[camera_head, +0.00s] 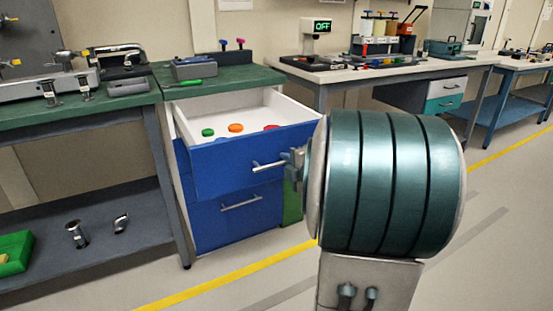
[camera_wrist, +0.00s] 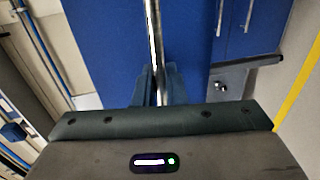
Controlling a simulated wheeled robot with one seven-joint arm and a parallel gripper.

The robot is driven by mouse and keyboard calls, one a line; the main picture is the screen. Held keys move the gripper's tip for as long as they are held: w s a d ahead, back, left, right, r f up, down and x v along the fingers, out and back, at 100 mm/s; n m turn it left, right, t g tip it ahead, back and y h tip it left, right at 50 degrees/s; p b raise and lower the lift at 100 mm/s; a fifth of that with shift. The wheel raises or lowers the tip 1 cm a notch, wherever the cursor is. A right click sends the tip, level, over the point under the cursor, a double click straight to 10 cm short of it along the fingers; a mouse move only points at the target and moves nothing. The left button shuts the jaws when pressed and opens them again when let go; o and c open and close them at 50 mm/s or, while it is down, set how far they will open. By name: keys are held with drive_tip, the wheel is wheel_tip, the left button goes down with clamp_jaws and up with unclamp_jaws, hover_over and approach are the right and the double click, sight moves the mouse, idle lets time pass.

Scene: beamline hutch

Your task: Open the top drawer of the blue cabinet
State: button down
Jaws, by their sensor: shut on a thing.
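The blue cabinet (camera_head: 222,226) stands left of centre in the head view. Its top drawer (camera_head: 240,163) is pulled well out, and its white inside shows with a green, an orange and a red round piece in it. My gripper (camera_head: 296,160) is at the right end of the bar handle (camera_head: 269,166) on the drawer front. In the wrist view my gripper (camera_wrist: 160,88) has its fingers closed on either side of the metal handle (camera_wrist: 154,45), against the blue front. My arm hides the right part of the cabinet in the head view.
The lower drawer (camera_head: 228,217) is shut and has its own handle. A green-topped bench (camera_head: 75,118) with metal fittings stands at the left. A white-topped workbench (camera_head: 345,75) stands behind. Floor with a yellow line (camera_head: 215,281) lies open in front.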

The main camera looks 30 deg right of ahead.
drive_tip(key=shift+s, duration=1)
drive_tip(key=c, duration=1.6)
unclamp_jaws()
drive_tip(key=s+r+p, duration=0.1)
drive_tip(key=s, duration=0.3)
drive_tip(key=s+p, duration=0.1)
drive_tip(key=s, duration=0.4)
drive_tip(key=s+r+p, duration=0.1)
drive_tip(key=s, duration=0.3)
drive_tip(key=shift+s+a+r+p, duration=0.25)
drive_tip(key=shift+a+r+p, duration=0.05)
drive_tip(key=shift+r, duration=0.05)
drive_tip(key=shift+r, duration=0.1)
